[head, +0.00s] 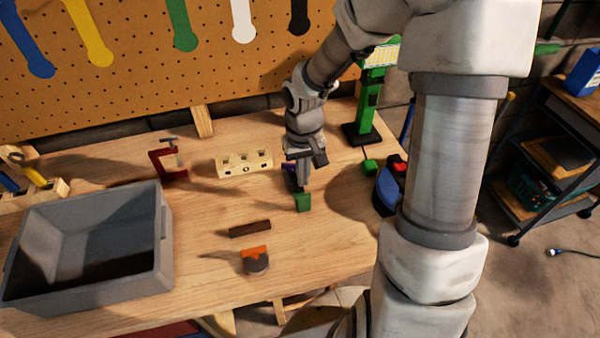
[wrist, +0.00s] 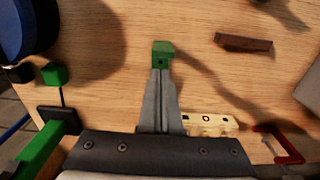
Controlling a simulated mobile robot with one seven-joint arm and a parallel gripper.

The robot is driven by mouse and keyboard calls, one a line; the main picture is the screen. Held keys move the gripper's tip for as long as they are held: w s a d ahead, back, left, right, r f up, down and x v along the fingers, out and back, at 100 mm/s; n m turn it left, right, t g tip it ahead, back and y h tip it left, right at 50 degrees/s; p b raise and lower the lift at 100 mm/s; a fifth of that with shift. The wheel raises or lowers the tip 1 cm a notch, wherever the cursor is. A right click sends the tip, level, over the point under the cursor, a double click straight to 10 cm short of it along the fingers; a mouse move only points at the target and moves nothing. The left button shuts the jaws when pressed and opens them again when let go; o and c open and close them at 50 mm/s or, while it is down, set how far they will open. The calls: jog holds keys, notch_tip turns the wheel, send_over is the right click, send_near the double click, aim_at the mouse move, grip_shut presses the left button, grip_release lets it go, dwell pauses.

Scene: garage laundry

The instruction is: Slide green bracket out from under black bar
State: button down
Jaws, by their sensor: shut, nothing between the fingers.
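A small green block (head: 303,202), which looks like the green bracket, lies on the wooden workbench just beyond my fingertips. It also shows in the wrist view (wrist: 162,50), with a dark hole in its near face. My gripper (head: 303,186) points down at it, shut and empty, the tips at or very near its near side; I cannot tell whether they touch. The fingers hide whatever lies behind them. I see no black bar over the block. A dark brown bar (head: 249,229) lies apart from it, also in the wrist view (wrist: 243,42).
A grey bin (head: 165,235) stands at the left. A wooden block with holes (head: 245,164), a red clamp (head: 168,165) and an orange-handled scraper (head: 256,261) lie nearby. A green stand (head: 367,105) and another small green block (head: 370,166) are at the right.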

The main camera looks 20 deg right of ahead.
aim_at(303, 195)
notch_tip(303, 195, down, 7)
jog(key=shift+f+b, duration=0.2)
jog(key=shift+b, duration=0.25)
